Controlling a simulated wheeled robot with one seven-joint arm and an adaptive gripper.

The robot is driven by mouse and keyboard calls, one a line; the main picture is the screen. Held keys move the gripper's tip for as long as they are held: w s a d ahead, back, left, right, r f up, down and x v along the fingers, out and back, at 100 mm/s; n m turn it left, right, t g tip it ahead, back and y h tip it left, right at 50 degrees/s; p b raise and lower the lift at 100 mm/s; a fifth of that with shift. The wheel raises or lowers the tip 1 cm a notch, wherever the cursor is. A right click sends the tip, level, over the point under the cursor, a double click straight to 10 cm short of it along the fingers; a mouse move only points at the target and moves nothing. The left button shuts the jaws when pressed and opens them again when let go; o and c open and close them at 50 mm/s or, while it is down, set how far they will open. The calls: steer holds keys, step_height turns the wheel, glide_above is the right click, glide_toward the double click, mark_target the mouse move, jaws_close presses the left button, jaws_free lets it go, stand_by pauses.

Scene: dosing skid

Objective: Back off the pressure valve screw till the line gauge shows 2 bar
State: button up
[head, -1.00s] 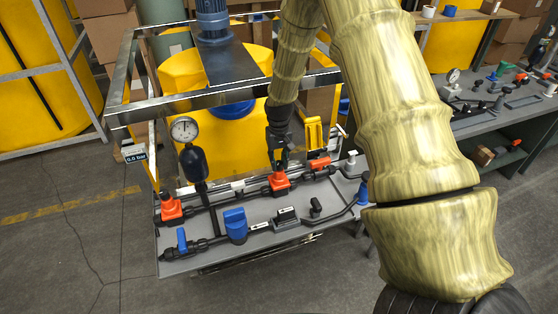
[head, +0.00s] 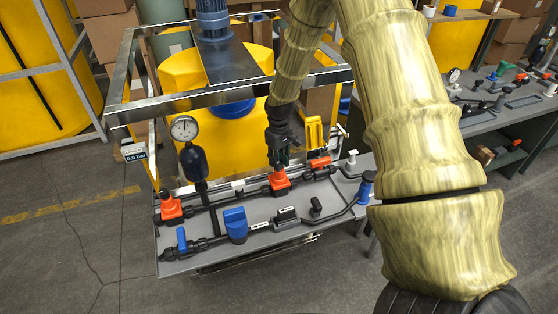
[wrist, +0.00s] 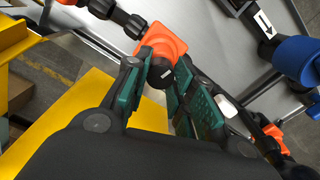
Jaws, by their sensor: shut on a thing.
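My gripper (head: 280,165) is over the middle orange valve (head: 279,183) on the skid. In the wrist view its green-padded fingers (wrist: 162,88) are shut on the black screw (wrist: 160,74) on top of that valve's orange body (wrist: 158,50). The pads hide part of the screw. The round white line gauge (head: 184,128) stands on a black damper at the left of the skid. Its needle is too small to read surely.
Another orange valve (head: 170,208) is at the left end of the pipe, and one (head: 320,163) is to the right. A blue-handled fitting (head: 236,225) stands in front. A steel frame bar (head: 240,93) crosses close behind my gripper. A yellow tank (head: 190,75) is behind.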

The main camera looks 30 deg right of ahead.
steer(key=n, duration=0.4)
steer(key=shift+w+r+n, duration=0.1)
steer(key=shift+n, duration=2)
steer(key=o, duration=1.1)
steer(key=shift+c, duration=0.2)
step_height(320, 180, up, 12)
steer(key=shift+d, duration=0.1)
